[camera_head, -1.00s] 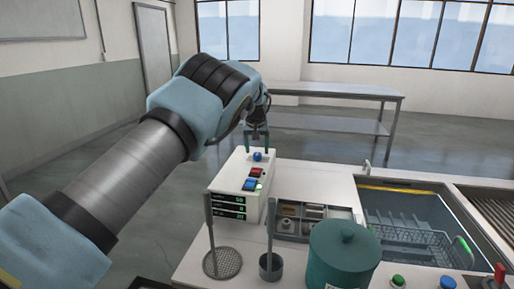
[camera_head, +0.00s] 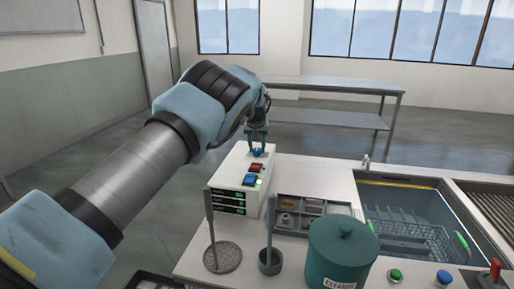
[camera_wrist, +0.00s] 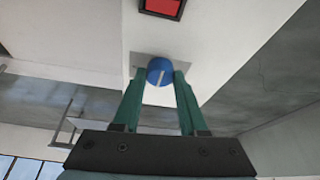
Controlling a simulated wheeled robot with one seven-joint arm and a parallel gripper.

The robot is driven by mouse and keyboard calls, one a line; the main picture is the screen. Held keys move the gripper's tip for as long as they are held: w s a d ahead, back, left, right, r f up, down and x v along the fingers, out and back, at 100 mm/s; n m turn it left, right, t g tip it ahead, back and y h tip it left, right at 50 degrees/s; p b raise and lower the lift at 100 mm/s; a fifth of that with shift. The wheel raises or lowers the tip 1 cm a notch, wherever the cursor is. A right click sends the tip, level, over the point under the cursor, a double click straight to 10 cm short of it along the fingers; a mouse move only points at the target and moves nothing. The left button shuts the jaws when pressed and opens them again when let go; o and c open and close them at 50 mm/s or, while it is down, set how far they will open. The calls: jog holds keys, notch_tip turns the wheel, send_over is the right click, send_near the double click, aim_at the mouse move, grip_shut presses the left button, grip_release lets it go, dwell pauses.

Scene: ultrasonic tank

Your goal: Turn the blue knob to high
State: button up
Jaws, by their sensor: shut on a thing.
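The blue knob (camera_head: 257,153) sits on top of the white control box (camera_head: 231,170), at its far end. In the wrist view the knob (camera_wrist: 160,71) shows a pale pointer line, slightly tilted from the finger direction. My gripper (camera_head: 257,147) is over the box with its fingers down at the knob. In the wrist view its two green fingers (camera_wrist: 161,80) stand on either side of the knob and are shut on it. The setting marks around the knob are not readable.
A mesh strainer (camera_head: 222,259), a small cup (camera_head: 270,263), a parts tray (camera_head: 300,214) and a teal canister (camera_head: 341,250) stand nearby. The tank (camera_head: 400,182) is to the right.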

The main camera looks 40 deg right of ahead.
grip_shut()
jog(key=shift+w+m+b, duration=0.1)
jog(key=shift+m+b, duration=0.2)
jog(key=shift+b, duration=0.15)
jog(key=shift+f+m+g+h+b, duration=0.1)
jog(key=shift+m+g+h+b, duration=0.25)
jog(key=shift+m+b, duration=0.6)
jog(key=m+g, duration=0.1)
jog(key=m, duration=0.2)
jog(key=shift+w+b, duration=0.15)
jog(key=shift+b, duration=0.15)
jog(key=shift+r+m+g+h, duration=0.25)
jog(key=shift+m+g, duration=0.1)
jog(key=shift+m, duration=0.5)
jog(key=m+g+p, duration=0.1)
jog(key=m+p, duration=0.1)
jog(key=shift+w+r+m, duration=0.1)
jog(key=shift+m, duration=0.2)
jog(key=m+p, duration=0.1)
jog(key=p, duration=0.1)
jog(key=shift+m+g+p, duration=0.3)
jog(key=shift+g, duration=0.1)
jog(key=shift+f+m+p, duration=0.25)
jog(key=shift+m+p, duration=0.1)
jog(key=shift+m, duration=0.05)
